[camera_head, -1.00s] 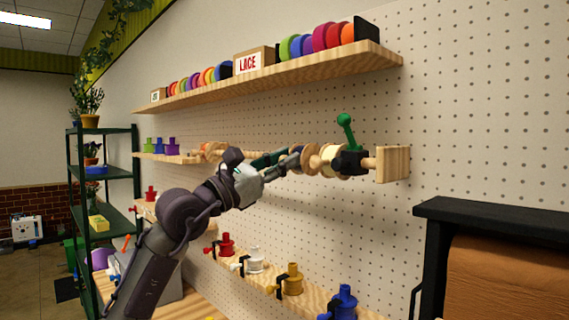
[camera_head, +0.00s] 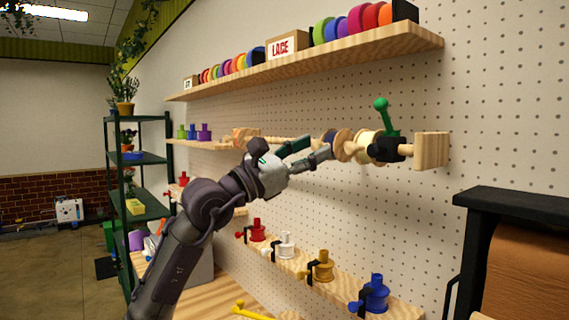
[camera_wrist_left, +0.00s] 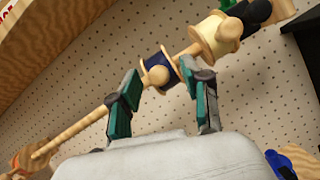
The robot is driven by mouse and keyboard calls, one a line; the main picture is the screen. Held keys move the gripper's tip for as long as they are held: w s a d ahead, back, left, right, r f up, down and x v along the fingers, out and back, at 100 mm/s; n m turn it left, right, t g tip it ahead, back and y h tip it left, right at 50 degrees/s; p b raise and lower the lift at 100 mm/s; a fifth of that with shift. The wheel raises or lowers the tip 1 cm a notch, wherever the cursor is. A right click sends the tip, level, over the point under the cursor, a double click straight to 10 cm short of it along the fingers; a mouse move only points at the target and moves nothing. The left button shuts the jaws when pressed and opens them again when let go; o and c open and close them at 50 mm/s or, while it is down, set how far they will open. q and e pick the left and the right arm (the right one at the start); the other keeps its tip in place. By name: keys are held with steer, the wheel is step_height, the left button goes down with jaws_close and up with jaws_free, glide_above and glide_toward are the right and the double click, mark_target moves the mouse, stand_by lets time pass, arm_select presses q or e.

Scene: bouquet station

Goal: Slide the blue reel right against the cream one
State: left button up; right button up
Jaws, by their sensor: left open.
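The blue reel (camera_head: 331,139), a dark blue drum between pale wooden flanges, hangs on a horizontal wooden rod; it also shows in the left wrist view (camera_wrist_left: 155,62). The cream reel (camera_head: 366,146) is on the same rod to its right, also seen in the left wrist view (camera_wrist_left: 217,38). A short gap with bare rod separates them. My left gripper (camera_head: 316,148) is open just left of and in front of the blue reel. In the left wrist view its fingers (camera_wrist_left: 160,78) lie either side of the blue reel; contact cannot be told. My right gripper is out of view.
A black clamp (camera_head: 388,150) with a green handle (camera_head: 382,104) sits right of the cream reel, before the wooden end block (camera_head: 431,150). A shelf (camera_head: 330,58) with ribbon rolls runs above. A lower shelf (camera_head: 340,293) holds coloured spools.

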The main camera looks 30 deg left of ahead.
arm_select(q)
steer(key=v, duration=1)
steer(key=shift+s, duration=0.15)
steer(key=shift+c, duration=0.2)
